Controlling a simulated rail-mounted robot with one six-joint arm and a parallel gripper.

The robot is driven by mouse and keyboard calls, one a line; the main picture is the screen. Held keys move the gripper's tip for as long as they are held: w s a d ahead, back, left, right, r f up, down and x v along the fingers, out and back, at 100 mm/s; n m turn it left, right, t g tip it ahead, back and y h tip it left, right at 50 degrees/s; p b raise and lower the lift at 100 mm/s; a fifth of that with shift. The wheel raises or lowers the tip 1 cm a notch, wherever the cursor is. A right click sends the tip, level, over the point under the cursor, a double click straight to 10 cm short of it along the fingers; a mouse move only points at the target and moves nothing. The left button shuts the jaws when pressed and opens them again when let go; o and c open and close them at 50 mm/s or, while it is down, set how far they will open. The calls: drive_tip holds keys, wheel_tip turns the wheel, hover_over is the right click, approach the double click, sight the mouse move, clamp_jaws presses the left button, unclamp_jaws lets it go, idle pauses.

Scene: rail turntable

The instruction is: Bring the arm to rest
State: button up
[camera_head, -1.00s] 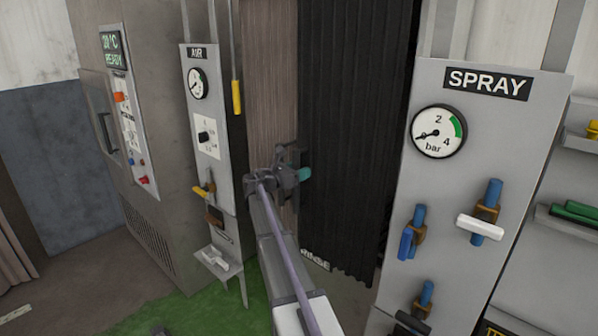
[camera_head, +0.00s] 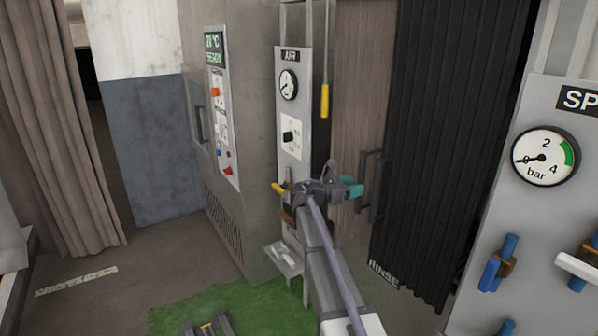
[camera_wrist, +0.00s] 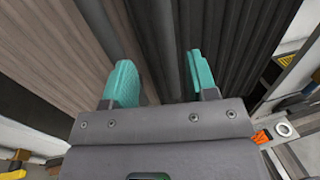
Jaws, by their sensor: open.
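My gripper (camera_wrist: 158,80) shows in the wrist view with its two teal fingers spread apart and nothing between them. Beyond the fingers are a wood-grain panel and dark pleated folds. In the head view my gripper (camera_head: 352,187) is at the end of my extended arm, in front of the wood-grain panel (camera_head: 360,90) and left of the black pleated curtain (camera_head: 450,130) marked RINSE. From this view I cannot tell how far the fingers are from the panel.
The AIR panel (camera_head: 291,205) with a gauge and a yellow-handled valve stands close left of my gripper. A grey cabinet (camera_head: 240,130) is farther left. The SPRAY panel (camera_head: 535,220) with blue valves is at right. Green matting (camera_head: 255,305) covers the floor below.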

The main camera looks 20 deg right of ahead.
drive_tip(key=s+a+f+m+y, duration=0.9)
drive_tip(key=s+a+f+m, duration=0.2)
drive_tip(key=s+f+m, duration=0.15)
drive_tip(key=s+a+f+m+y, duration=0.2)
drive_tip(key=s+a+y, duration=0.2)
drive_tip(key=s+a, duration=0.3)
drive_tip(key=s+a+f+m+y, duration=0.2)
drive_tip(key=s+a+y, duration=0.3)
drive_tip(key=a, duration=1.1)
drive_tip(key=shift+s+a+f+m+t, duration=0.35)
drive_tip(key=shift+s+m, duration=0.1)
drive_tip(key=shift+s, duration=0.45)
